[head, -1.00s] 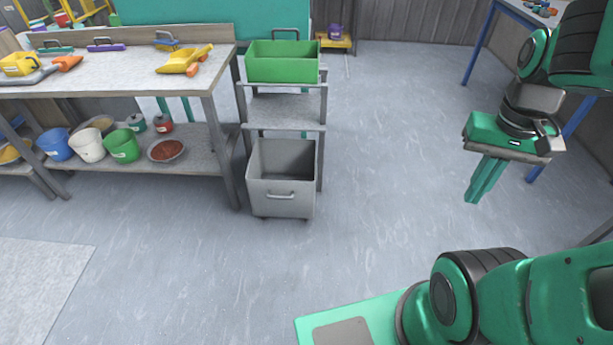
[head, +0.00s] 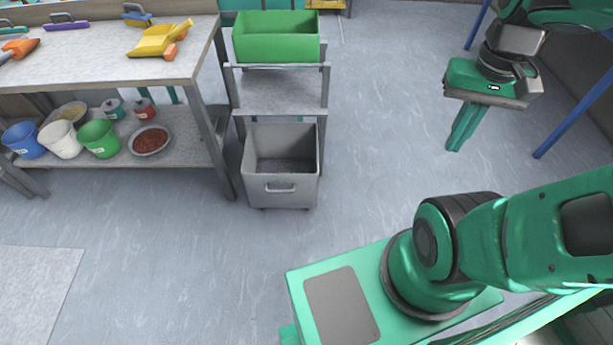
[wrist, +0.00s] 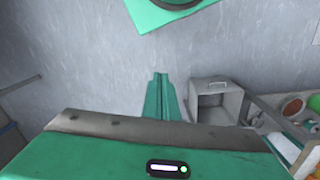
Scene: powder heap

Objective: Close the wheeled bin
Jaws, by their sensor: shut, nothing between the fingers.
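The wheeled bin is a grey open-topped box (head: 282,190) with a bar handle on its front face. It stands on the floor at the foot of a grey metal rack, its front towards me. Its inside looks empty, and I see no lid. It also shows in the wrist view (wrist: 203,117), right of the fingers, handle at the top. My gripper (head: 454,148) hangs fingers down over clear floor, well to the right of the bin and apart from it. Its green fingers are together and empty; they also show in the wrist view (wrist: 161,80).
A green crate (head: 275,50) sits on top of the rack (head: 280,92). A workbench (head: 80,72) with scoops and brushes stands to the left, with buckets and bowls on its lower shelf. A blue-legged table (head: 580,112) is at the right. The floor between is clear.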

